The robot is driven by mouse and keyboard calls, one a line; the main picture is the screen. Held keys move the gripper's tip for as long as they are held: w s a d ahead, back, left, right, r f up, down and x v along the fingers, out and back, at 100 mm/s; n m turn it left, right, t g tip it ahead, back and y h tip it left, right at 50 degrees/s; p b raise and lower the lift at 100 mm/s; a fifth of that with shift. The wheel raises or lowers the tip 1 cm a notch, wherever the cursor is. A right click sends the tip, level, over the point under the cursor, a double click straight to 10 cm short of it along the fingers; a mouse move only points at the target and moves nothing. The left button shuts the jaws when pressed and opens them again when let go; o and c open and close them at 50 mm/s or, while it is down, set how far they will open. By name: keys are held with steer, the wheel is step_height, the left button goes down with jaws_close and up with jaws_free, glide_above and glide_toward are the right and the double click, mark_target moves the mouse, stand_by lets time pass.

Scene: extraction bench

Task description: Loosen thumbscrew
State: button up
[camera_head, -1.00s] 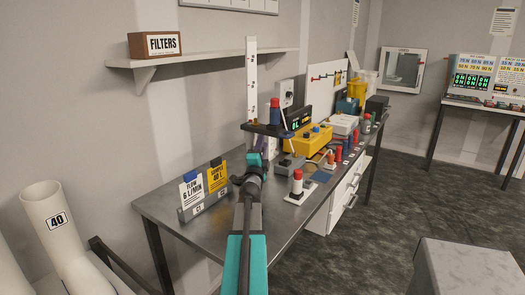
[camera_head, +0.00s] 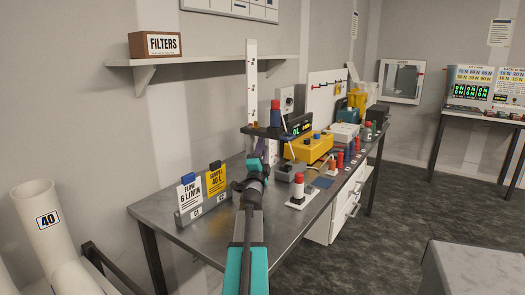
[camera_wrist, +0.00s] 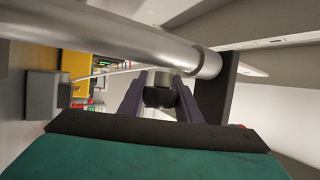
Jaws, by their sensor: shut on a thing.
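In the wrist view, my gripper (camera_wrist: 159,98) is closed around a small dark round knob with a silvery top, which appears to be the thumbscrew (camera_wrist: 158,96). One purple-grey finger lies on each side of it. A thick metal tube (camera_wrist: 120,45) crosses just beyond and above the knob, beside a dark upright plate (camera_wrist: 214,92). In the head view, my gripper (camera_head: 264,158) is at the white graduated upright stand (camera_head: 252,85), below its dark platform (camera_head: 262,131). The thumbscrew is hidden by my arm there.
A red-and-blue cylinder (camera_head: 275,113) stands on the platform. Flow and sample cards (camera_head: 202,192) stand left of my arm. A wall shelf (camera_head: 210,58) is above.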

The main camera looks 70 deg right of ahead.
steer(key=shift+r, duration=0.1)
steer(key=o, duration=1.1)
steer(key=shift+c, duration=0.2)
steer(key=shift+y+p, duration=0.3)
steer(key=shift+p, duration=1.25)
steer(key=m+y+p, duration=0.1)
steer(key=p, duration=0.9)
steer(key=f+m+g+y+p, duration=0.1)
steer(key=y+p, duration=0.1)
steer(key=p, duration=0.9)
steer(key=shift+d+f+y+p, duration=0.1)
steer(key=shift+d+y+p, duration=0.05)
steer(key=shift+y+p, duration=0.15)
steer(key=s+a+b, duration=0.1)
steer(key=a+b, duration=0.1)
steer(key=a, duration=0.9)
steer(key=shift+s+a+f, duration=0.2)
steer(key=shift+s+f, duration=0.15)
steer(key=shift+f, duration=0.05)
steer(key=a+p, duration=0.2)
steer(key=p, duration=0.5)
steer(key=shift+s+a, duration=0.1)
steer(key=shift+a, duration=0.05)
